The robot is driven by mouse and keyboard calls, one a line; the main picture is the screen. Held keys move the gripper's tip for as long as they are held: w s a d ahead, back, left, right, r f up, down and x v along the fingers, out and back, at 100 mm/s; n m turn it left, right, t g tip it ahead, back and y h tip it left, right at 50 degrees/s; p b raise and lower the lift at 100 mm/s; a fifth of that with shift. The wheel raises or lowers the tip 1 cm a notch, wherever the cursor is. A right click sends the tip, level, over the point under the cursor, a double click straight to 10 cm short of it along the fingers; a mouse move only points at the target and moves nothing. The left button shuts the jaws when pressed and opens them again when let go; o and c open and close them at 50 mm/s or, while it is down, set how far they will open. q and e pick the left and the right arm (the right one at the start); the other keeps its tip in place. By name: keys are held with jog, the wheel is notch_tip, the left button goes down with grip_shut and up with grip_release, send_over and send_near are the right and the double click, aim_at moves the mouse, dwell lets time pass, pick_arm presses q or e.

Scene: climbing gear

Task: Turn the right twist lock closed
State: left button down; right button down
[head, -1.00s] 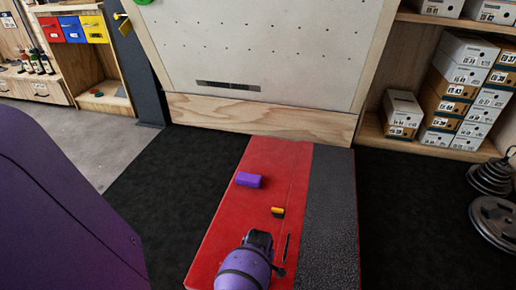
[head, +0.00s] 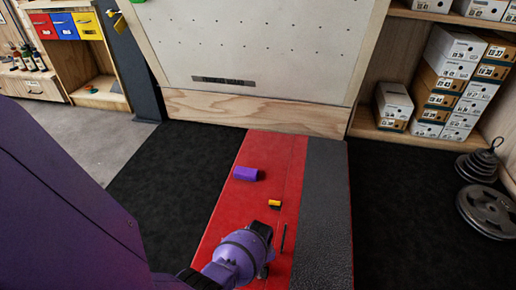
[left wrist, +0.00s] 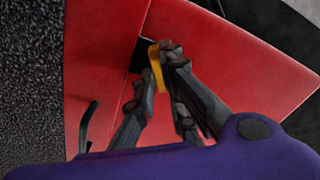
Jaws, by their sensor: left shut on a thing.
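My left gripper (head: 264,236), in black and purple, is low over the red panel (head: 225,215) in the head view. In the left wrist view its fingertips (left wrist: 160,60) are shut on a small yellow piece (left wrist: 155,68) beside a dark patch on the red surface. The piece looks like a twist lock; the fingers hide part of it. In the head view a small yellow-and-black piece (head: 275,204) shows just beyond the gripper; I cannot tell whether it is the gripped one. My right gripper is not in view.
A purple block (head: 246,174) sits on the red panel. A thin black bar (head: 283,238) is just right of the gripper, and shows in the left wrist view (left wrist: 87,126). A grey strip (head: 322,215) runs along the right. Weight plates (head: 488,212) lie far right.

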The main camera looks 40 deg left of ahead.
pick_arm(q)
jog(key=m, duration=0.3)
jog(key=shift+m, duration=0.3)
jog(key=shift+m+p, duration=0.4)
jog(key=shift+m, duration=1.1)
jog(key=shift+d, duration=0.1)
jog(key=c, duration=1.8)
grip_release()
jog(key=shift+w, duration=0.1)
